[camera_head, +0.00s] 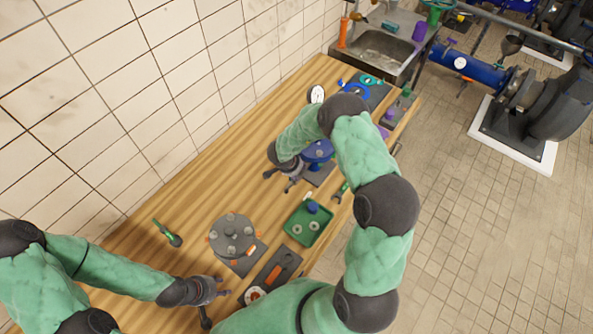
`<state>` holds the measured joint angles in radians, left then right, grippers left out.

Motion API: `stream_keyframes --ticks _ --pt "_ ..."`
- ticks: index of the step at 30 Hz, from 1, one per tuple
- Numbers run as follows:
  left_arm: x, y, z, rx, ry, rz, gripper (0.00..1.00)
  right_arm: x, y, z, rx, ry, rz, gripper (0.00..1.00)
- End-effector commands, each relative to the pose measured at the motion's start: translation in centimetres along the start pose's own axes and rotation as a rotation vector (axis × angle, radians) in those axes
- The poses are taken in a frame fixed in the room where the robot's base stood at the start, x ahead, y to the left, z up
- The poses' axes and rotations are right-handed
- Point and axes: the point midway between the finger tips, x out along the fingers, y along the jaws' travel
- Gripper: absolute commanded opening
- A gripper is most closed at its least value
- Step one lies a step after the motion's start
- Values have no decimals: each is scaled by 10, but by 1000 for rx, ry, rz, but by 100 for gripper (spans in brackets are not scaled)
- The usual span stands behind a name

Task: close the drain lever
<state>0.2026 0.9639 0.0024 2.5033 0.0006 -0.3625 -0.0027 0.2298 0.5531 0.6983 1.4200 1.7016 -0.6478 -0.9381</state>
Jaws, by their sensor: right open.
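A dark plate (284,262) with an orange bar (273,275) lies at the near right edge of the wooden bench. I cannot tell for sure whether this bar is the drain lever, or whether it is open or closed. My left gripper (217,289) is over the near part of the bench, to the left of that plate; its fingers are too small to read. My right gripper (283,180) is open above the middle of the bench, just left of a blue round valve (318,152). My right arm hides part of the bench's right side.
A grey round flange (232,236) stands on a dark plate. A green tray (308,226) holds small parts. A green-handled tool (167,233) lies near the tiled wall. A sink (380,48) is at the far end. The bench's left middle is clear.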

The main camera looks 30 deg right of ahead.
Motion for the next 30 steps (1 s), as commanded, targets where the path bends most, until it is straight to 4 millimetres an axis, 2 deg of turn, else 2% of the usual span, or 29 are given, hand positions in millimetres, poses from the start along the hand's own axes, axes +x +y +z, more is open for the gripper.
stream_keyframes --ticks 5,6,10,22,30 --pt "0 0 0 0 0 0 40 0 0 0 0 0 0 44" --pt "0 0 0 0 0 0 40 0 0 0 0 0 0 38" --pt "0 0 0 0 0 0 40 0 0 0 0 0 0 1" --pt "-4 2 0 0 0 0 40 -2 -1 -1 30 2 12 0" --pt "-21 8 1 0 0 0 40 -4 -2 -3 172 4 69 0"
